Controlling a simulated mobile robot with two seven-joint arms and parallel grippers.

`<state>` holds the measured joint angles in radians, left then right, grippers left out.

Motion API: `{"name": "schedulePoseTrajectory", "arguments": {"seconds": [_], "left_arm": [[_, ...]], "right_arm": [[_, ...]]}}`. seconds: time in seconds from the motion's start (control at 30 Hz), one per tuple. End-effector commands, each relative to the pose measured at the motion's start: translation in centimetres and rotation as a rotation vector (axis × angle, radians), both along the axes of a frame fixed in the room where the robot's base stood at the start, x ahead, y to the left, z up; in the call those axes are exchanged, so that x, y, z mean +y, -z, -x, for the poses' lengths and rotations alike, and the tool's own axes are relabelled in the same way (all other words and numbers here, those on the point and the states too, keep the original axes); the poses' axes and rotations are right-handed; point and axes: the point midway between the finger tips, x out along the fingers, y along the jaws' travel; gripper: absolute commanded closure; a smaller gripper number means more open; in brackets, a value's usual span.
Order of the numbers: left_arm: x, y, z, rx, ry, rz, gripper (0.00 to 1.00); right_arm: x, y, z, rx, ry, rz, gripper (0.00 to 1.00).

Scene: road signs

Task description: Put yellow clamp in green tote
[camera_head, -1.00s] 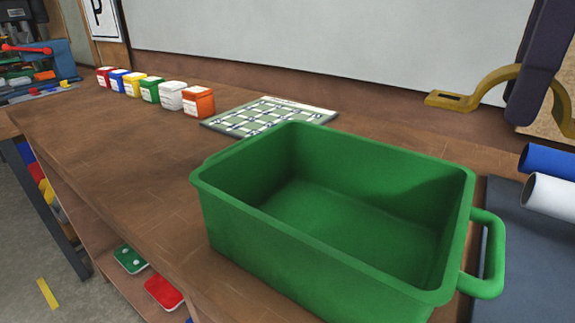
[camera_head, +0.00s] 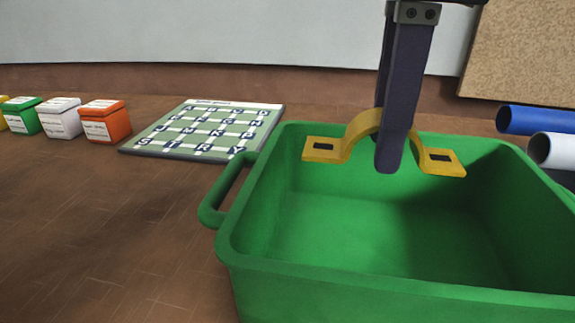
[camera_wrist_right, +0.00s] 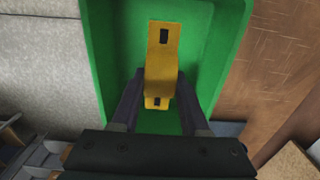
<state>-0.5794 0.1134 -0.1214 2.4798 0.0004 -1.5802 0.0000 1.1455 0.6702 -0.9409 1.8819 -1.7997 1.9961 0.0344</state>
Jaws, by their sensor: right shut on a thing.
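The yellow clamp (camera_head: 325,149) is an arched strap with a flat slotted foot at each end. My right gripper (camera_head: 391,160) is shut on its arch and holds it over the far part of the green tote (camera_head: 243,252). In the right wrist view the clamp (camera_wrist_right: 162,55) lies between the two fingers (camera_wrist_right: 160,95), with the green tote (camera_wrist_right: 98,60) below it. The tote is open at the top, and its visible inside is empty. My left gripper is not in view.
A letter board (camera_head: 205,130) lies behind and left of the tote. Orange (camera_head: 105,122), white (camera_head: 60,119) and green (camera_head: 22,117) boxes stand at the far left. Blue (camera_head: 535,121) and white (camera_head: 555,150) rolls are at the right. The table (camera_head: 110,220) left of the tote is clear.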

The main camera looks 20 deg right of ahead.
Motion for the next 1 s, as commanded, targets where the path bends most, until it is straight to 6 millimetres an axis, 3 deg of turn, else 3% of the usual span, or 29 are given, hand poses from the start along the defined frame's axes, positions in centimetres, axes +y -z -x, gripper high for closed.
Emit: {"name": "schedulePoseTrajectory", "arguments": {"seconds": [0.03,0.1,0.3,0.47,0.7,1.0], "left_arm": [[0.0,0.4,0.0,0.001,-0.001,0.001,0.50],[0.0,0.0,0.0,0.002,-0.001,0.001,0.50],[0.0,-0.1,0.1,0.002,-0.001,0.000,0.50],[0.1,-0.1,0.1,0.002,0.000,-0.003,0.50],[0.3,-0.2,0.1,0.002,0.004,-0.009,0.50],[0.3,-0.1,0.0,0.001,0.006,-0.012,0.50]], "right_arm": [[0.0,1.9,0.2,0.008,-0.001,0.000,1.00],[0.0,3.5,0.1,0.006,0.002,0.001,1.00],[0.0,7.4,0.1,0.002,0.001,0.001,1.00],[0.0,8.7,0.0,0.001,0.001,0.000,1.00],[0.0,12.1,0.0,0.001,0.001,0.001,1.00],[0.0,12.5,0.0,-0.002,0.000,0.000,1.00]]}}
